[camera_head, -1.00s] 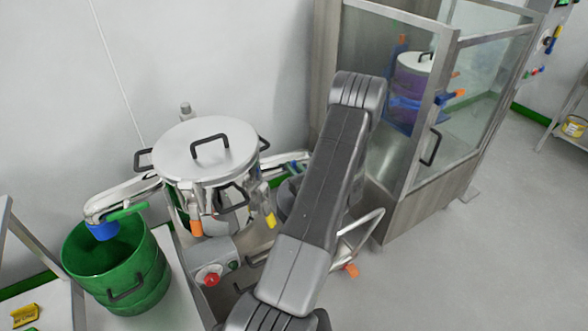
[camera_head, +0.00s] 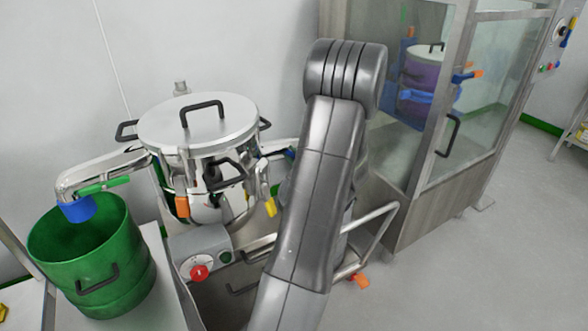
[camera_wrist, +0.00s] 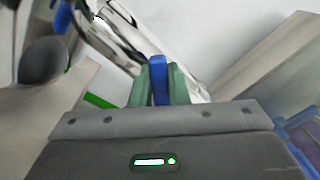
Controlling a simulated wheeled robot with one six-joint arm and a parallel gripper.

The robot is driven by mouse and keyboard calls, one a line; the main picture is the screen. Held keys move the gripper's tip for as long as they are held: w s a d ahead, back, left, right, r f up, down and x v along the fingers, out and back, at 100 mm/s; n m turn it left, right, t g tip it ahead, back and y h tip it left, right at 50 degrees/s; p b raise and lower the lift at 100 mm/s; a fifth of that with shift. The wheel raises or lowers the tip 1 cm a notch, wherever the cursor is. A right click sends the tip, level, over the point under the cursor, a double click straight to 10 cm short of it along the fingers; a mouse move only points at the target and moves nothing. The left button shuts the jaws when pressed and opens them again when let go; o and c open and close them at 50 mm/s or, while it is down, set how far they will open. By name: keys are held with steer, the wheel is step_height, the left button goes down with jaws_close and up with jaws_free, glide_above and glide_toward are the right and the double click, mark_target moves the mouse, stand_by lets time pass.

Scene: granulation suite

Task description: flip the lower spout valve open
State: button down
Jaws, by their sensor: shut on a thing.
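A blue lever (camera_wrist: 158,66) stands between the two green fingers of my gripper (camera_wrist: 161,84) in the wrist view. My gripper is shut on this lever. Behind it a shiny metal spout (camera_wrist: 120,45) runs up toward the upper left. In the head view a small blue part (camera_head: 291,153) shows at the right of the lidded steel vessel (camera_head: 200,125), beside my arm. My arm hides most of the gripper and the lower spout there. I cannot tell the valve's exact position from these frames.
A green drum (camera_head: 85,255) stands under a left-hand spout with a green lever (camera_head: 105,186) and blue tip. A control box with a red button (camera_head: 199,272) sits below the vessel. A glass-walled booth (camera_head: 440,130) stands right. The floor at far right is clear.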

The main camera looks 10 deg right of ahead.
steer(key=n+b, duration=0.3)
steer(key=b, duration=0.3)
steer(key=f+n+b, duration=0.1)
steer(key=n+b, duration=0.2)
steer(key=b, duration=0.3)
steer(key=a+f+n+b, duration=0.1)
steer(key=n+b, duration=0.2)
steer(key=b, duration=0.3)
steer(key=shift+s+f, duration=0.15)
steer(key=shift+b, duration=0.45)
steer(key=c, duration=1.4)
jaws_free()
steer(key=shift+s+d, duration=0.1)
